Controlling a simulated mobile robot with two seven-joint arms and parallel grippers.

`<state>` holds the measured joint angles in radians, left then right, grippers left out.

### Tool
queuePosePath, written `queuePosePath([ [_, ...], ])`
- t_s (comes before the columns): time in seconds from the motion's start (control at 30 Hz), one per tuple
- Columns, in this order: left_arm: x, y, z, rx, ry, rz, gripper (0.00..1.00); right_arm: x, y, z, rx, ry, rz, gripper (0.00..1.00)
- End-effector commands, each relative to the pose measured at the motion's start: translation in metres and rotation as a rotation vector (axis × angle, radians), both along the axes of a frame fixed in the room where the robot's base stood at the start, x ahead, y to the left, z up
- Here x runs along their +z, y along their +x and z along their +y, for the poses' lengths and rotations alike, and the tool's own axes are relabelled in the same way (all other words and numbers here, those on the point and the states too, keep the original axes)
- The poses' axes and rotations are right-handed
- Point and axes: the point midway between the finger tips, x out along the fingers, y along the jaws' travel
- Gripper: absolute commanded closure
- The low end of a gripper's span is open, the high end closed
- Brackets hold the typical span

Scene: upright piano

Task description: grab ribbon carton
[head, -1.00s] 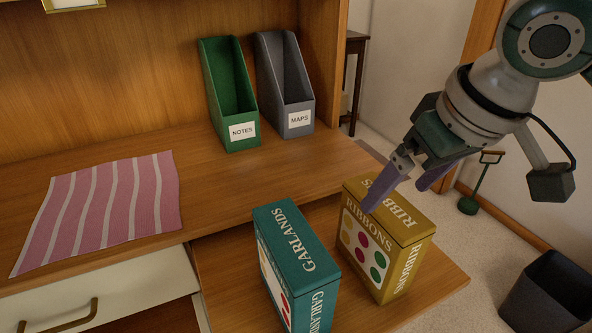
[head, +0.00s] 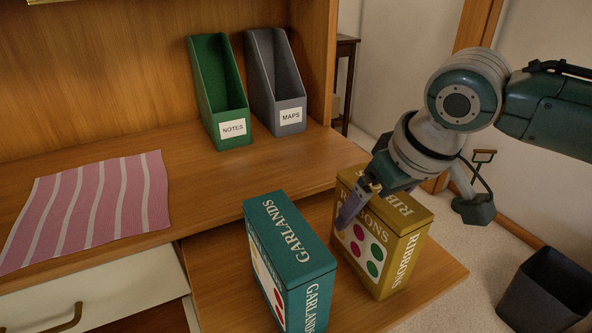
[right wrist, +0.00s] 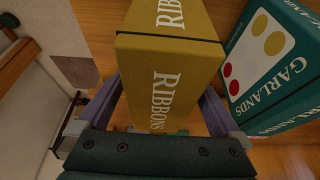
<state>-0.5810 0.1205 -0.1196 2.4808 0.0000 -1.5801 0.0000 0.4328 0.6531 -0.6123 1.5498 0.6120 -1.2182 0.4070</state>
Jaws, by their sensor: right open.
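The ribbon carton (head: 382,240) is a mustard-yellow box with a dark lid seam, coloured dots and the word RIBBONS. It stands upright on the lower wooden board. My right gripper (head: 352,205) is open at its top, with one finger in front of the dotted face; the other finger is hidden in the head view. In the right wrist view the carton (right wrist: 165,75) lies between the two spread fingers (right wrist: 160,105), one on either side. I cannot tell whether they touch it. My left gripper is not in view.
A teal GARLANDS carton (head: 288,250) stands close to the left of the ribbon carton, and in the right wrist view (right wrist: 280,75). Green NOTES (head: 220,95) and grey MAPS (head: 276,85) holders stand behind. A striped cloth (head: 95,210) lies left; a dark bin (head: 548,290) is right.

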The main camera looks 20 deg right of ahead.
Motion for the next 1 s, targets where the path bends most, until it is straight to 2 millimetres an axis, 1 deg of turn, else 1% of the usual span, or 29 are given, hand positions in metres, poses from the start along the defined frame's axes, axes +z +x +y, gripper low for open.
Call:
queuePosePath([
  [0.67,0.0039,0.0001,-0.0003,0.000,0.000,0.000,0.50,-0.0050,-0.0003,-0.0001,0.000,0.000,0.000,0.00],
  [1.0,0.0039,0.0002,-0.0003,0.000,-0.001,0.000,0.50,-0.0049,-0.0002,-0.0001,0.000,0.000,0.000,0.38],
])
